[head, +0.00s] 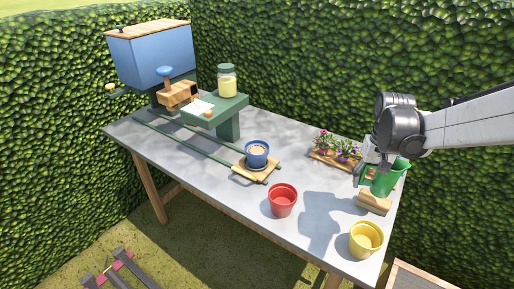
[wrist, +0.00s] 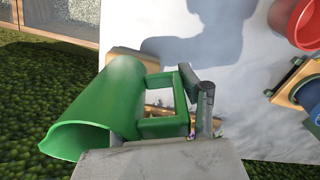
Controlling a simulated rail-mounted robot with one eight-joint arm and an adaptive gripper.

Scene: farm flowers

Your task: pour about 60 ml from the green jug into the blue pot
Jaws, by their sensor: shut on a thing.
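The green jug (head: 386,180) is at the right end of the table in the head view, on or just above a small wooden block. My gripper (head: 366,174) is at its left side, shut on the jug's handle. In the wrist view the jug (wrist: 105,112) lies across the left, and its square handle (wrist: 165,125) is at my gripper (wrist: 200,115). The jug's contents are hidden. The blue pot (head: 257,155) stands upright on a wooden carriage near the table's middle, with brownish fill inside. Part of it shows at the wrist view's right edge (wrist: 313,112).
A red pot (head: 283,200) and a yellow pot (head: 366,238) stand at the front. A flower tray (head: 329,160) lies behind. Green rails lead from the carriage (head: 265,174) toward a green stand with a jar (head: 227,82) and a blue hopper (head: 155,55). Clear tabletop lies between jug and red pot.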

